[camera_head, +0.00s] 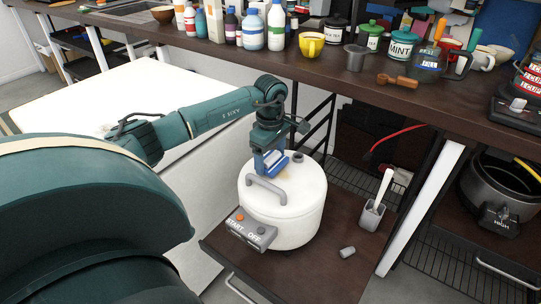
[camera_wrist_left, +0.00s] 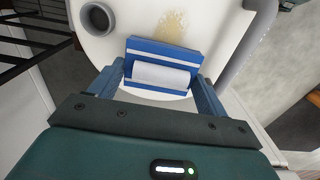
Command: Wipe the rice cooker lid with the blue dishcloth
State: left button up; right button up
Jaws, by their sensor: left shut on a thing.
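The white rice cooker (camera_head: 295,215) stands on a dark pull-out shelf, its lid (camera_head: 305,183) closed, with a grey handle (camera_head: 265,190) and a control panel marked START and OFF. My left gripper (camera_head: 271,165) is over the lid, shut on the blue dishcloth (camera_head: 277,160). In the left wrist view the blue dishcloth (camera_wrist_left: 165,62) with a white band sits between the fingers, at or just above the lid (camera_wrist_left: 120,40); contact is not clear. A brownish stain (camera_wrist_left: 170,27) shows on the lid just beyond the cloth. My right gripper is not in view.
A grey cup (camera_head: 372,215) with a white paddle and a small grey cylinder (camera_head: 347,252) are on the shelf, right of the cooker. A counter (camera_head: 400,95) crowded with bottles, mugs and jars runs behind. A dark slow cooker (camera_head: 500,190) stands at the far right.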

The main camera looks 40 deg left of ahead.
aim_at(292, 181)
pick_arm(q)
jog(key=shift+f+b, duration=0.55)
jog(key=shift+f, duration=0.3)
dwell(0.6)
jog(key=shift+d+r, duration=0.1)
jog(key=shift+w+d+p, duration=0.1)
jog(key=shift+d+p, duration=0.3)
jog(key=shift+d, duration=0.5)
jog(key=shift+w+d, duration=0.15)
jog(key=shift+d, duration=1.3)
jog(key=shift+w+d+p, duration=0.1)
jog(key=shift+d+p, duration=0.35)
jog(key=shift+d, duration=0.65)
jog(key=shift+s+a+b, duration=0.2)
jog(key=shift+a+b, duration=0.15)
jog(key=shift+a, duration=1.45)
jog(key=shift+s+a+b, duration=0.2)
jog(key=shift+a+b, duration=0.1)
jog(key=shift+a, duration=1.5)
notch_tip(292, 181, up, 7)
jog(key=p, duration=0.5)
